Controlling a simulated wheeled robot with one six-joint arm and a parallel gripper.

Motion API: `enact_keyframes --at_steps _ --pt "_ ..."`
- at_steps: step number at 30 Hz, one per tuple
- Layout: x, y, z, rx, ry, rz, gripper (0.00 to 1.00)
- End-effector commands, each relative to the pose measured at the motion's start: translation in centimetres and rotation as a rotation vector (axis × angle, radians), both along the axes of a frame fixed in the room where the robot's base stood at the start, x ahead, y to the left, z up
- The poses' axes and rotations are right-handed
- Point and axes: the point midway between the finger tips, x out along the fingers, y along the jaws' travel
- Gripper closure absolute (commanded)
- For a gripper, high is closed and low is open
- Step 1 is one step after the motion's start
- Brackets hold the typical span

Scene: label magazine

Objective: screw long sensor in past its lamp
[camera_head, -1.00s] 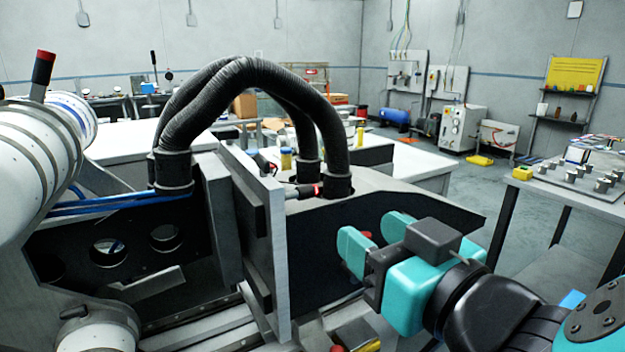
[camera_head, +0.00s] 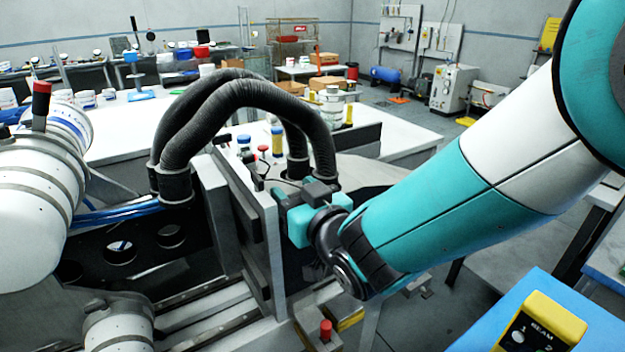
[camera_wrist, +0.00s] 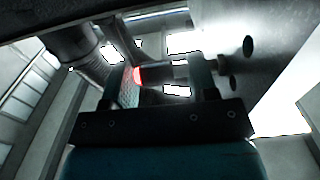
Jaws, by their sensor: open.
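The upright grey metal plate (camera_head: 271,245) stands beside the hoses. My gripper (camera_head: 283,203) is at the right face of this plate, near its upper part, with its jaws open. In the head view the gripper covers the spot where a silver, red-banded cylinder, apparently the long sensor, showed earlier. In the wrist view my two fingers (camera_wrist: 168,82) stand apart. A red-glowing part (camera_wrist: 139,75), perhaps the sensor's lamp, shows close to the left finger's inner side. I cannot tell whether a finger touches it, nor how deep the sensor sits.
Thick black corrugated hoses (camera_head: 235,90) arch just behind the plate. A red-topped post (camera_head: 325,330) stands low in front. A yellow box marked BEAM (camera_head: 540,335) is at the lower right. A dark cable part (camera_head: 251,160) is at the plate's top.

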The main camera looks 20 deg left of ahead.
Motion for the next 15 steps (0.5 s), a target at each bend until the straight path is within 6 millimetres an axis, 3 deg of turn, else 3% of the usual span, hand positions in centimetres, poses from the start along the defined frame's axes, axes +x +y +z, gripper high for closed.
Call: enact_keyframes --at_steps 7,13,15 --pt "0.05 0.05 -0.03 0.0 0.0 0.0 0.47" --pt "0.04 0.03 -0.02 0.001 0.001 0.0 0.93" --pt "0.04 0.03 -0.01 0.001 0.001 0.0 0.96"
